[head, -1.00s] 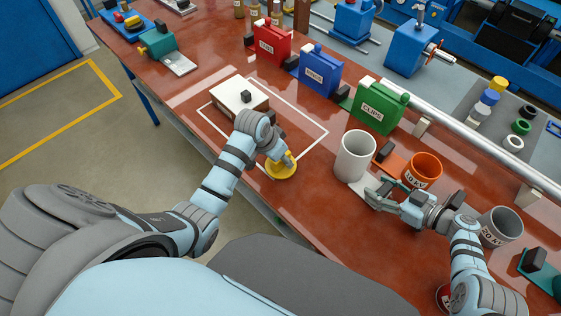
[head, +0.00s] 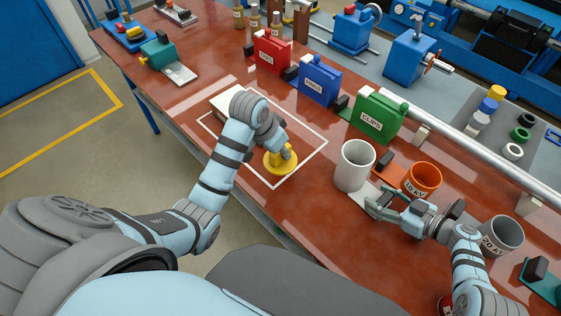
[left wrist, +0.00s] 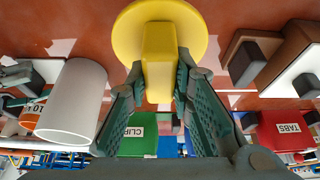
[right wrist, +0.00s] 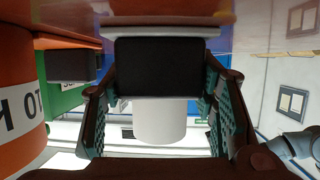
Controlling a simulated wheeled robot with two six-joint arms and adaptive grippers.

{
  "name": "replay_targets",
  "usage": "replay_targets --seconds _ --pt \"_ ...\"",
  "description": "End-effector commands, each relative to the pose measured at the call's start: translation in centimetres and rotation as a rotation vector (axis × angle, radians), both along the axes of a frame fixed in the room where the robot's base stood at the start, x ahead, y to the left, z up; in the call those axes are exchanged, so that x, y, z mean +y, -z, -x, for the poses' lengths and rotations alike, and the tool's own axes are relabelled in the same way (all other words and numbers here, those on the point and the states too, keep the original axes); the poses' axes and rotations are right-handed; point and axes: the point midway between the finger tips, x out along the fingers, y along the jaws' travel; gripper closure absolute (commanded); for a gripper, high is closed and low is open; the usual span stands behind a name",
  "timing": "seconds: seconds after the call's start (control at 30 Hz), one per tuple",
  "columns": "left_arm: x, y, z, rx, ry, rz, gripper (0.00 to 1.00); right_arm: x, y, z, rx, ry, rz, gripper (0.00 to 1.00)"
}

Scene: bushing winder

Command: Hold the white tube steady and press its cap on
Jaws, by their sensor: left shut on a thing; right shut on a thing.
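The white tube (head: 353,168) stands upright, open end up, on a pale plate at the right of the table. My right gripper (head: 378,205) is shut on a black block (right wrist: 157,68), apparently the plate's handle. The tube (right wrist: 160,121) shows behind that block in the right wrist view. My left gripper (left wrist: 158,88) is shut on the knob of the yellow cap (head: 279,162). The cap is a round disc (left wrist: 190,30), held left of the tube and apart from it. The gap under the cap is hard to judge.
An orange tube (head: 424,178) and a grey tube (head: 502,236) stand close to my right arm. Red (head: 271,56), blue (head: 318,80) and green (head: 378,117) labelled boxes line the back. A white box (head: 228,103) sits behind my left arm. Table between cap and tube is clear.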

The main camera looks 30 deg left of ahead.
Motion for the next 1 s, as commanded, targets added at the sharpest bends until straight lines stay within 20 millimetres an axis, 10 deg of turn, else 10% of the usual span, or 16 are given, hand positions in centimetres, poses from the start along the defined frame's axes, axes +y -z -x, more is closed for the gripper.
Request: replay_targets --seconds 0.17,0.4,0.6,1.0 --pt "-2.1 -3.3 -2.0 -0.006 0.04 0.019 1.0 0.0 0.0 0.0 0.0 0.0 0.0 0.76" --pt "-11.6 -7.8 -7.2 -0.012 0.276 0.035 1.0 0.0 0.0 0.0 0.0 0.0 -0.001 0.76" --pt "-18.1 -11.2 -7.8 -0.001 0.49 0.008 1.0 0.0 0.0 0.0 0.0 0.0 0.0 0.76" --pt "-18.9 -11.7 -7.8 0.001 0.526 0.0 1.0 0.0 0.0 0.0 0.0 0.0 0.0 0.76"
